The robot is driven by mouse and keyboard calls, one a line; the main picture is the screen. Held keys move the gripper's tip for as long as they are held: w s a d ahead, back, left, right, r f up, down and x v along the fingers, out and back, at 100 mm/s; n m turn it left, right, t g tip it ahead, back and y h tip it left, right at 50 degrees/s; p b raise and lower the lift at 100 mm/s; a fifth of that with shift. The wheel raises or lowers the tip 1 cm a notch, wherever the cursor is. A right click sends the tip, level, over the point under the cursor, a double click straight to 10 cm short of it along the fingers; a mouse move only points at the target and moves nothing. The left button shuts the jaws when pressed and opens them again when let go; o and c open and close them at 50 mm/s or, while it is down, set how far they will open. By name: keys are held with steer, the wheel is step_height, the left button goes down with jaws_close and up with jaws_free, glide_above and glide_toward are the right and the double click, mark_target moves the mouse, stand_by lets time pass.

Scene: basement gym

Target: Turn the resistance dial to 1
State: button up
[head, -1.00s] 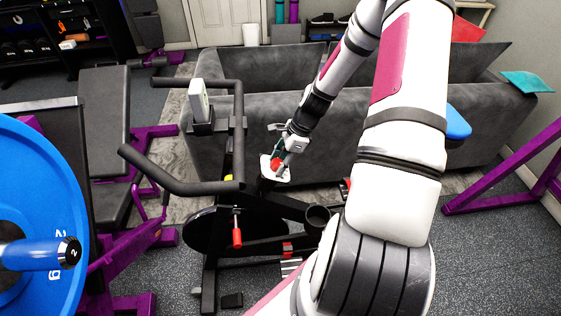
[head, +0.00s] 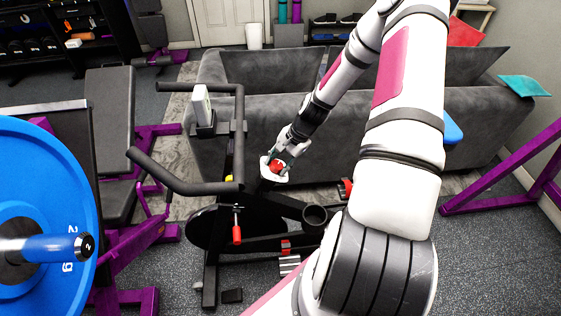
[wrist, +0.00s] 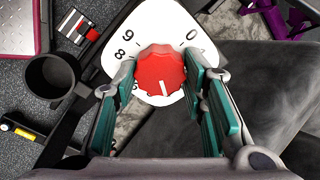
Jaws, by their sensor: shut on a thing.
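The resistance dial is a red scalloped knob (wrist: 158,68) with a white pointer line, on a white numbered plate (wrist: 150,27). It also shows on the exercise bike (head: 275,166) in the head view. My gripper (wrist: 161,72) has its green-padded fingers on either side of the knob and is shut on it. In the wrist view the pointer line points down, toward my palm. The 0 is at the plate's upper right, with 9 and 8 at the upper left. The numbers by the pointer and the 1 are hidden or cannot be read.
The bike's black handlebars (head: 186,187) stand left of my gripper. A cup holder (head: 315,214) is on the bike frame. A grey sofa (head: 420,120) stands behind. A blue weight plate (head: 35,160) is at the left front, and a purple frame (head: 500,180) at the right.

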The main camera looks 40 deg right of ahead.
steer(key=n+p, duration=0.1)
steer(key=n, duration=0.3)
steer(key=shift+r+p, duration=0.1)
steer(key=shift+p, duration=0.25)
steer(key=n+p, duration=0.1)
steer(key=n, duration=0.4)
steer(key=shift+t, duration=0.3)
steer(key=n+p, duration=0.1)
steer(key=n, duration=0.3)
steer(key=shift+n+y, duration=0.3)
steer(key=shift+y, duration=0.1)
steer(key=shift+n+p, duration=0.5)
steer(key=shift+n, duration=1.6)
steer(key=o, duration=1.2)
steer(key=shift+c, duration=0.2)
steer(key=v, duration=1.2)
